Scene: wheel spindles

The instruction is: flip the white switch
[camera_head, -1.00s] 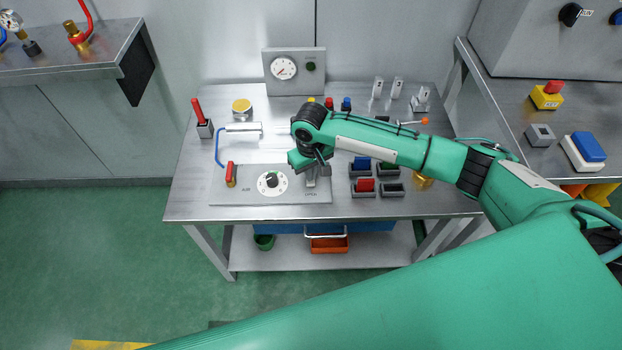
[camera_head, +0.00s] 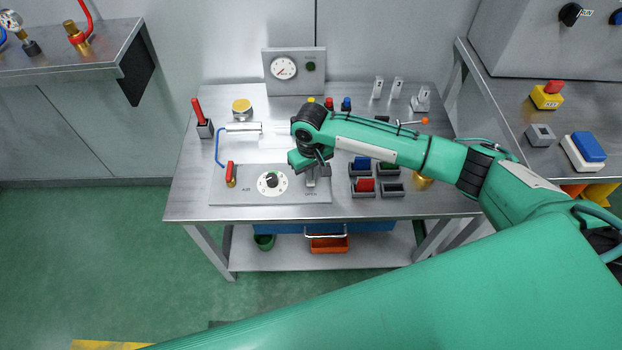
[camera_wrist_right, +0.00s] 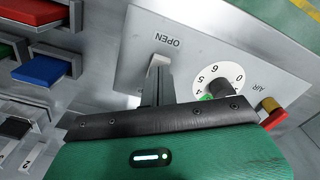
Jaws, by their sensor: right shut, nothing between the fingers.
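Small pale upright pieces stand at the back right of the bench: one (camera_head: 378,88), one beside it (camera_head: 397,88) and one on a wider base (camera_head: 421,100). I cannot tell which is the white switch. My right gripper (camera_head: 312,179) is shut and empty, low over the right part of the grey panel (camera_head: 228,196), by the "OPEN" label. A grey upright piece (camera_wrist_right: 156,82) shows there in the right wrist view; I cannot tell whether it touches the gripper. The forearm hides part of the bench. My left gripper is out of view.
A dial knob (camera_head: 271,181) and red-handled valve (camera_head: 231,174) are left of the gripper. Blue (camera_head: 362,163) and red (camera_head: 365,186) rocker switches stand to its right. A gauge box (camera_head: 294,70) is at the back. The bench's front left corner is clear.

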